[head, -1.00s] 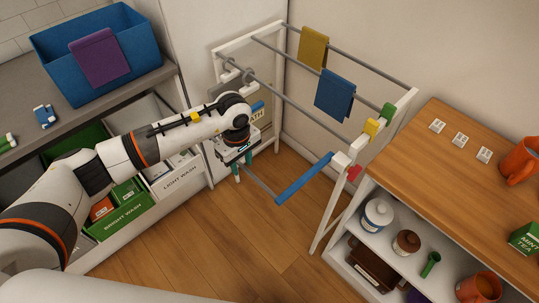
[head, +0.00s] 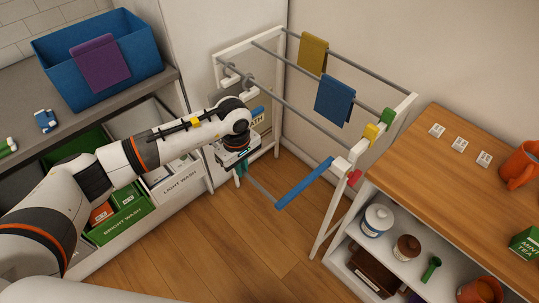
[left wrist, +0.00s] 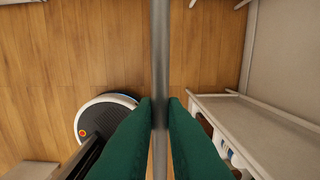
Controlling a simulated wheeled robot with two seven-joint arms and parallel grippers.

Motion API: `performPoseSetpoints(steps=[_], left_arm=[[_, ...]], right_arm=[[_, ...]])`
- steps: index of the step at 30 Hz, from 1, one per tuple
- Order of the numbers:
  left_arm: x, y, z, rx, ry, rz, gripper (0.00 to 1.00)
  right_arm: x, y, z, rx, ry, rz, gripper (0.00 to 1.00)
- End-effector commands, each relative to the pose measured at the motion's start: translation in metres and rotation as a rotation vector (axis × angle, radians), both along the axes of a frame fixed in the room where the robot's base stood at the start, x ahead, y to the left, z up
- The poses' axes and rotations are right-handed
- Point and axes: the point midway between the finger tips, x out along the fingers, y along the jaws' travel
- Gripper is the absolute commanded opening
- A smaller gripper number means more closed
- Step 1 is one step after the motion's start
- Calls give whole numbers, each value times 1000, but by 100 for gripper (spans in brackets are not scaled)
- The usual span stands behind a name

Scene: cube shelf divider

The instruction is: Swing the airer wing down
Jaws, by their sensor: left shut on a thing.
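The airer (head: 238,45) is a white frame with grey rails, standing against the wall. Its wing shows as a low front grey bar with a blue sleeve (head: 305,183) on its right part, joined at the right near white, yellow and red pieces. My left gripper (head: 242,168) is at the left part of this bar, beyond the sleeve. In the left wrist view the green fingers (left wrist: 160,115) lie on both sides of the grey bar (left wrist: 160,50) and are shut on it. The bar's left end is hidden by my gripper. My right gripper is not in view.
A yellow cloth (head: 313,52) and a blue cloth (head: 334,99) hang on the upper rails. A wooden-topped shelf (head: 410,155) stands close at the right. Laundry boxes (head: 125,215) are at the left. A round dark device (left wrist: 102,118) is on the floor. Open floor lies below the bar.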

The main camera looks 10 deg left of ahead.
Motion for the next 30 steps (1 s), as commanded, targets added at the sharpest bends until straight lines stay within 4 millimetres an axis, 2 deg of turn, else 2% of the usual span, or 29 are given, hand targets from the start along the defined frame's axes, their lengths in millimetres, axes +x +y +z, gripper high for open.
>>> performPoseSetpoints(steps=[1, 6, 17, 30], left_arm=[[0, 0, 0, 0, 0, 0, 12], [0, 0, 0, 0, 0, 0, 40], [0, 0, 5, -1, -1, 0, 40], [0, 0, 55, -1, -2, 0, 40]], right_arm=[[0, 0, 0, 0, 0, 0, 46], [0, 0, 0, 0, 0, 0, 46], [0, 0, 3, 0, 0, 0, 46], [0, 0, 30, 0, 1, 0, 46]])
